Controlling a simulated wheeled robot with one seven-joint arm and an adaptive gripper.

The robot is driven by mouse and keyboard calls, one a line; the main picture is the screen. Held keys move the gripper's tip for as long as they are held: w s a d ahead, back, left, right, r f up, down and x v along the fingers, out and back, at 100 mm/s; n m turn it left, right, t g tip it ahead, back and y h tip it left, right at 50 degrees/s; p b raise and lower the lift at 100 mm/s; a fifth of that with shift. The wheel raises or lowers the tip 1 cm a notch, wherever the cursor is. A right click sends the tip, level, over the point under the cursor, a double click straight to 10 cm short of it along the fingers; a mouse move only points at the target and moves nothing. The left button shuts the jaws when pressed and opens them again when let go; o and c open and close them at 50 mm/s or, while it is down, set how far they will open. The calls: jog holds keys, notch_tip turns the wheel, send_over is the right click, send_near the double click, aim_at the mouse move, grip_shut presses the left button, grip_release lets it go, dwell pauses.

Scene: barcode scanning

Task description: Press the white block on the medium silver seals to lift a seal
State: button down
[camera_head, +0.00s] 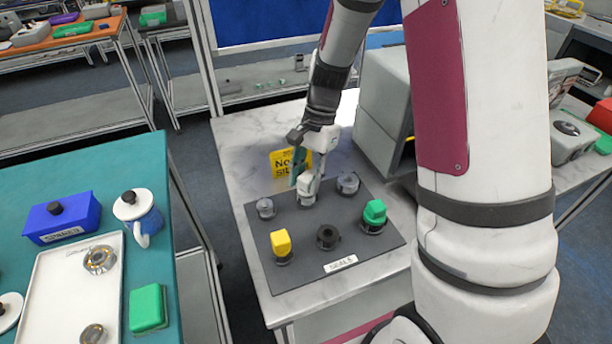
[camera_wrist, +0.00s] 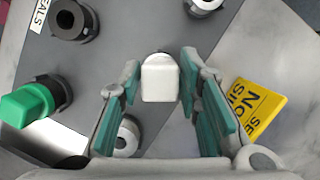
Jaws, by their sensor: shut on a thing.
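The white block (camera_wrist: 160,82) is between the fingers of my gripper (camera_wrist: 161,80), which is shut on it. In the head view my gripper (camera_head: 306,179) holds the white block (camera_head: 308,186) over the back middle spot of the dark mat (camera_head: 300,222). A pale round rim shows just behind the block in the wrist view; the block hides most of what is under it, and I cannot tell whether they touch. A smaller silver seal (camera_head: 265,207) stands to the left and a larger silver seal (camera_head: 347,183) to the right.
On the mat's front row are a yellow block (camera_head: 281,242), a black piece (camera_head: 328,236) and a green block (camera_head: 375,211). A yellow sign (camera_head: 284,164) stands behind the mat. A grey machine (camera_head: 382,100) is at the back right. A teal table (camera_head: 180,240) with a white tray (camera_head: 55,290) is left.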

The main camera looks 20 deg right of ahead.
jog(key=shift+f, duration=0.5)
dwell(1.2)
jog(key=shift+r+p, duration=1.7)
jog(key=shift+r, duration=1.9)
